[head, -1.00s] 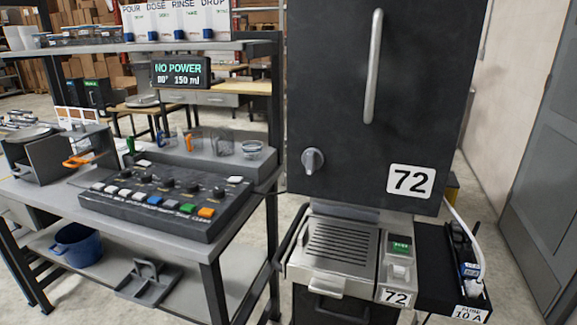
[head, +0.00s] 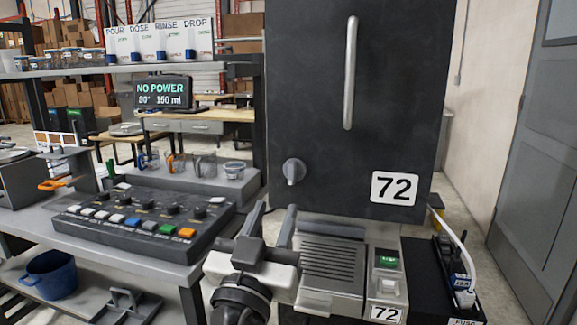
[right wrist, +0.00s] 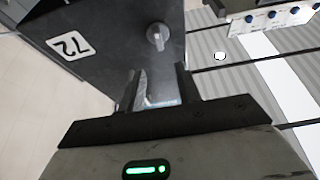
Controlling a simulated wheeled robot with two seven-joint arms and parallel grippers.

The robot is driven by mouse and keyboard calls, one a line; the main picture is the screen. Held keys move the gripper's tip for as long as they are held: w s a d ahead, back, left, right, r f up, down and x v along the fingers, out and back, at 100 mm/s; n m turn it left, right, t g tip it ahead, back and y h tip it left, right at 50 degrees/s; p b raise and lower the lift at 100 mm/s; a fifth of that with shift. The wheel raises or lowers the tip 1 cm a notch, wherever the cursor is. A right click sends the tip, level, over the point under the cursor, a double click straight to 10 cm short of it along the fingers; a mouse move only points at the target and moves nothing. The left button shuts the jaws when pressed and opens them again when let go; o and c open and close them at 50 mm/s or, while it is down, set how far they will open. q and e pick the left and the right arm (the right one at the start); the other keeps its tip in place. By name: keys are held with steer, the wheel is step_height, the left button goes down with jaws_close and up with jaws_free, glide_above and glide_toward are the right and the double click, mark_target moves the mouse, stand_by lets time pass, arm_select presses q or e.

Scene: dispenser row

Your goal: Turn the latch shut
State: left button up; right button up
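The latch (head: 293,171) is a grey turn knob low on the left of the black cabinet door (head: 345,110). Its grip looks roughly upright. It also shows in the right wrist view (right wrist: 158,36), beyond the fingertips. My right gripper (head: 271,220) is open and empty, its two fingers pointing up just below and to the left of the latch, apart from it. In the right wrist view the fingers (right wrist: 160,88) stand apart with nothing between them. My left gripper is in neither current view.
A grooved metal tray (head: 332,265) and a green switch (head: 387,262) sit below the door. A control panel (head: 140,222) with colored buttons is on the bench to the left. A long vertical handle (head: 350,72) sticks out from the door.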

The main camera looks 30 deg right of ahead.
mark_target(291, 168)
steer(key=p+x, duration=0.2)
steer(key=x, duration=0.6)
steer(key=shift+w+r+p, duration=0.1)
steer(key=shift+p, duration=0.25)
steer(key=shift+w+d+r, duration=0.1)
steer(key=shift+w+d, duration=0.35)
steer(key=shift+d, duration=0.1)
jaws_close()
